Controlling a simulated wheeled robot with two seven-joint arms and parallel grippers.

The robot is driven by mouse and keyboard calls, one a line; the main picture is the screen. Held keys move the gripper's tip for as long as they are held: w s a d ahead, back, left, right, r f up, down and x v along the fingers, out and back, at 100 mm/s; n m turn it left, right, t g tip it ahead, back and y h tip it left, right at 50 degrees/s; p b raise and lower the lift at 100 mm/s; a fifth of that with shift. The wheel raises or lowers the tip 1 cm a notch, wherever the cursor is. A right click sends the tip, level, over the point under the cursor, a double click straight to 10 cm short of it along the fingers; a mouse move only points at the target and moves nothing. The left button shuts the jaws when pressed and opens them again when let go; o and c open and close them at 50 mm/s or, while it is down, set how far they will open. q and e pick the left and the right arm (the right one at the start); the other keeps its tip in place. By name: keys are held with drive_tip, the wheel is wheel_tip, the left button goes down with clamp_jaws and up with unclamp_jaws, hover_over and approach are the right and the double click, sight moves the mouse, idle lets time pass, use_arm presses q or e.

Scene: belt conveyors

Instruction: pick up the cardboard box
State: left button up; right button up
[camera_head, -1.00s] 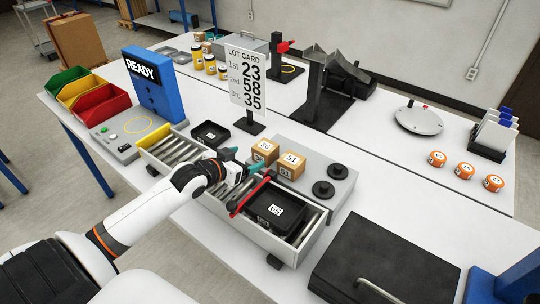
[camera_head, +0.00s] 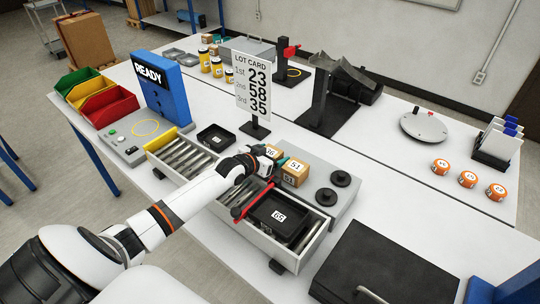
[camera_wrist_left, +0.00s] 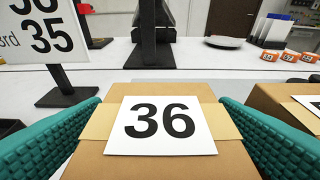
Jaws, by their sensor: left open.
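A cardboard box labelled 36 (camera_head: 271,150) stands on the grey platform behind the conveyor. In the left wrist view the box (camera_wrist_left: 165,160) fills the lower middle, its white 36 label facing up. My left gripper (camera_head: 267,158) is open, its teal fingers on either side of this box. I cannot tell whether they touch it. A second cardboard box labelled 51 (camera_head: 295,170) stands just to the right; it also shows at the right edge of the left wrist view (camera_wrist_left: 285,98). My right gripper is not in view.
The roller conveyor (camera_head: 255,232) holds a black tray labelled 65 (camera_head: 278,216). A black lidded case (camera_head: 385,265) lies at the front right.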

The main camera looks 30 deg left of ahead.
use_arm(q)
drive_tip(key=shift+w+d+f, duration=0.1)
drive_tip(key=shift+w+f, duration=0.2)
drive_tip(key=shift+w, duration=0.35)
drive_tip(key=c, duration=1.1)
